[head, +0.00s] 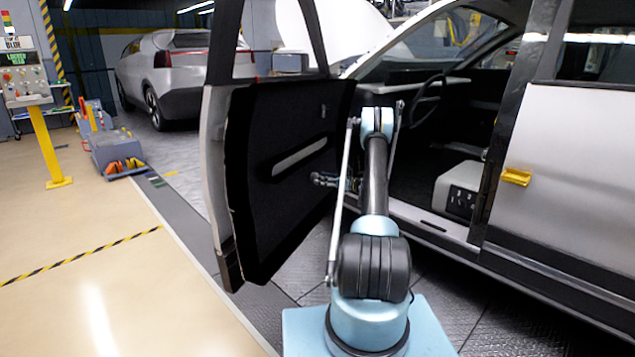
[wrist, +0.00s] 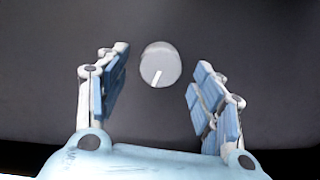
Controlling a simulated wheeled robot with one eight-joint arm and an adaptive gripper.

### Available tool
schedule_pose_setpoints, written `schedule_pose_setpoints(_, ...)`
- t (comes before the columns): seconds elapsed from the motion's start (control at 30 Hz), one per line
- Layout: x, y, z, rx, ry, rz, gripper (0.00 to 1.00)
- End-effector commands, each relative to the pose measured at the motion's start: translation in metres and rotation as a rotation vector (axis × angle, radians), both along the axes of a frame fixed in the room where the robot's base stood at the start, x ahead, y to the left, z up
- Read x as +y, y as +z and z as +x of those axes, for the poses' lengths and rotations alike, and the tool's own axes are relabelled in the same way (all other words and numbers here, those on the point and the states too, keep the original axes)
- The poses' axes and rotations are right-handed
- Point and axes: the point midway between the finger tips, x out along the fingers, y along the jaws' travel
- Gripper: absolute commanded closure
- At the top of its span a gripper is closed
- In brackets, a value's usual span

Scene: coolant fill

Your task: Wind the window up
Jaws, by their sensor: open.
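The open car door (head: 262,190) with its dark inner panel stands in the middle of the head view. Its window opening (head: 283,45) is above; I cannot tell whether glass fills it. In the wrist view, a round grey knob (wrist: 160,65) with a white mark sits on the dark panel. The mark points down and slightly left. My gripper (wrist: 157,72) is open, with its blue-padded fingers on either side of the knob and apart from it. In the head view my gripper (head: 335,181) is small, close to the door's inner face, partly hidden by my arm.
A long light door handle (head: 299,157) lies left of my gripper. The car's sill (head: 430,225) and rear door (head: 580,150) with a yellow handle (head: 516,177) are at the right. A control post (head: 45,140) stands far left.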

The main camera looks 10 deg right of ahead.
Motion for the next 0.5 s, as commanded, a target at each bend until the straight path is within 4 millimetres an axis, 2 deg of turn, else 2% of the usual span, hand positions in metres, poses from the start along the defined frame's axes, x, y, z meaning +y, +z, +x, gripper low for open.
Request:
schedule_pose_setpoints(0.2,0.018,0.0,0.011,0.0,0.0,0.0,0.39)
schedule_pose_setpoints(0.5,0.022,0.0,0.013,0.0,0.0,0.0,0.39)
